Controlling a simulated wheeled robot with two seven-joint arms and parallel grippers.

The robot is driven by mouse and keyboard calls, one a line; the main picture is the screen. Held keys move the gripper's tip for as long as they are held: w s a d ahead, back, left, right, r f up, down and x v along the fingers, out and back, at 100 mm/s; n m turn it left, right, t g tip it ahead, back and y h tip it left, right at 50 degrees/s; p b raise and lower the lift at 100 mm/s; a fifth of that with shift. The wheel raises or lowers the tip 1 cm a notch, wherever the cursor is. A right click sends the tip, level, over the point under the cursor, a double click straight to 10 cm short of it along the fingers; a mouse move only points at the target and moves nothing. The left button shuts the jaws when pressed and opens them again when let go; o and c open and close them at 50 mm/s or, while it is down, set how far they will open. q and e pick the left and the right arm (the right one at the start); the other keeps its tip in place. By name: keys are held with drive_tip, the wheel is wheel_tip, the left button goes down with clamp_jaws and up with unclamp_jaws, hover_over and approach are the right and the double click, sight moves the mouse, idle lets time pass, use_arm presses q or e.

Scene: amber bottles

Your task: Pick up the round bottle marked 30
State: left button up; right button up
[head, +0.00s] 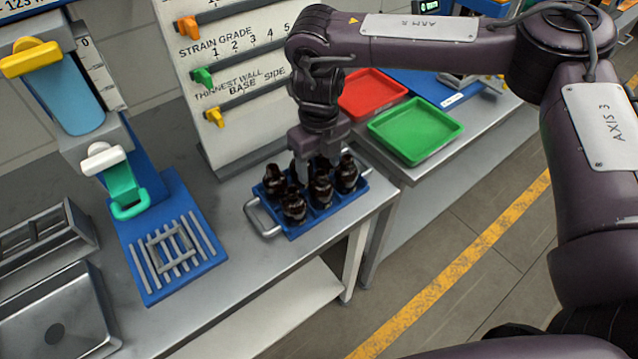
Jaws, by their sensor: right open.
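Several dark amber bottles stand in a blue crate (322,222) with a metal handle at its left, on the grey bench. One bottle (294,207) is at the front left, one (274,180) behind it at the left, one (321,190) at the front middle and one (347,174) at the right. No marking 30 is readable on any of them at this size. My right gripper (318,172) points down from above among the bottles, open. Its fingers partly hide the bottles behind. I cannot tell whether it touches one. My left gripper does not show.
A green tray (415,131) and a red tray (372,94) lie on the bench to the right. A strain grade board (232,75) stands behind the crate. A blue stand with a slotted base (150,278) and a metal sink (55,325) are at the left.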

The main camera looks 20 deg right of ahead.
sight(321, 173)
drive_tip(key=shift+s+d+f+p, duration=0.2)
drive_tip(key=shift+s+f+p, duration=0.5)
drive_tip(key=shift+f+p, duration=0.1)
drive_tip(key=f, duration=0.2)
drive_tip(key=shift+w+f, duration=0.3)
drive_tip(key=shift+w+f+p, duration=0.15)
drive_tip(key=shift+f+p, duration=0.15)
drive_tip(key=shift+c, duration=0.5)
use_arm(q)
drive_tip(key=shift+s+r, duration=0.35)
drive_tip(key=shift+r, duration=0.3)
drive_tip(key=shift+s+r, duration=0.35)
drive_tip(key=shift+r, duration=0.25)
use_arm(e)
drive_tip(key=c, duration=0.7)
drive_tip(key=shift+r, duration=0.1)
